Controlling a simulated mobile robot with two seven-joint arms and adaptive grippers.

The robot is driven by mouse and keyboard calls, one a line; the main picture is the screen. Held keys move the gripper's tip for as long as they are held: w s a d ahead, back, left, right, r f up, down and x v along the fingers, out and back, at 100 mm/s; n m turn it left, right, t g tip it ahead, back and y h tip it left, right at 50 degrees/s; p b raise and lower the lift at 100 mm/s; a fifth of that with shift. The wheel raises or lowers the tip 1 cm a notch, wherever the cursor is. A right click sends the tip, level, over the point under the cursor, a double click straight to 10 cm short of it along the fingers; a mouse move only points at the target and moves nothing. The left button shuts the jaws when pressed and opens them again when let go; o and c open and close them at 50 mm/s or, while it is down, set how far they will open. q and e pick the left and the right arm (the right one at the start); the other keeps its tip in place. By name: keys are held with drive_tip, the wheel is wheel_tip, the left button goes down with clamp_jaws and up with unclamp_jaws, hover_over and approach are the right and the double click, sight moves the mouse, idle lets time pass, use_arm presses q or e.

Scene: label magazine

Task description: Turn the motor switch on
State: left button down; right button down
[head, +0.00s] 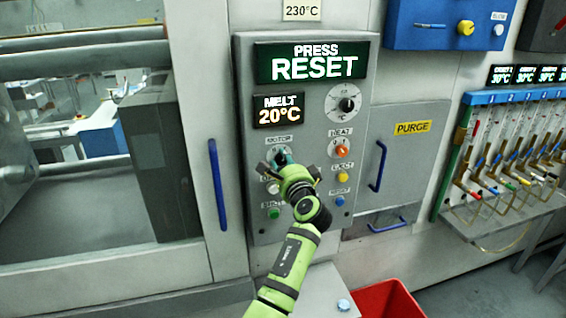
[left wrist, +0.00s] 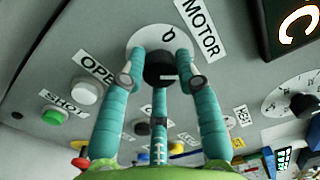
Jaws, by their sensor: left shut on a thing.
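The motor switch (left wrist: 160,66) is a black knob on a pale round plate, under the MOTOR label (left wrist: 200,27) in the left wrist view. My left gripper (left wrist: 165,78) has its teal fingers around the knob and is shut on it. In the head view my left gripper (head: 282,159) reaches up to the grey control panel (head: 246,120), just below the MOTOR label (head: 278,141), and hides most of the knob there. The knob's exact turn is hard to tell. My right gripper is in neither view.
The orange heat knob (head: 342,152), yellow eject button (head: 343,177), blue reset button (head: 339,200) and green shot button (head: 273,213) are close by. The display reads PRESS RESET (head: 312,62). Blue handles (head: 218,185) flank the panel. A red bin (head: 385,300) stands below.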

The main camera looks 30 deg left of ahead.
use_arm(q)
drive_tip(key=shift+r, duration=0.5)
drive_tip(key=c, duration=0.9)
unclamp_jaws()
drive_tip(key=shift+a, duration=0.1)
drive_tip(key=shift+w+f, duration=0.2)
drive_tip(key=shift+f, duration=0.2)
drive_tip(key=v, duration=1.2)
drive_tip(key=shift+f, duration=0.1)
